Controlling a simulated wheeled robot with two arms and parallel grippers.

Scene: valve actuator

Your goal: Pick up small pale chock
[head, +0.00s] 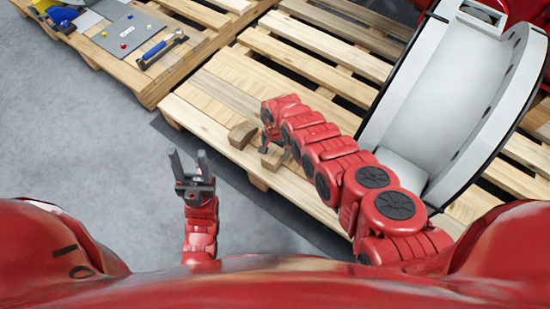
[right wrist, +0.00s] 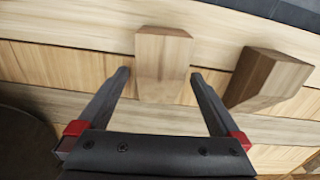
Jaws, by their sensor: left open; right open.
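The small pale chock (right wrist: 163,62) is a light wooden block on the pallet planks. In the right wrist view it is between and just beyond the fingertips of my right gripper (right wrist: 160,75), which is open and empty. In the head view this chock (head: 272,160) is partly hidden by the right gripper (head: 275,151). A second, browner wooden chock (right wrist: 265,80) with a slanted face is to its right in the wrist view; it also shows in the head view (head: 241,134). My left gripper (head: 190,160) is open and empty over the grey floor.
A large white valve body (head: 430,100) is on the pallet (head: 215,105) to the right of my right arm. Another pallet at the upper left holds a grey board (head: 122,35) with coloured knobs and a blue-handled hammer (head: 160,48). Floor around my left gripper is clear.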

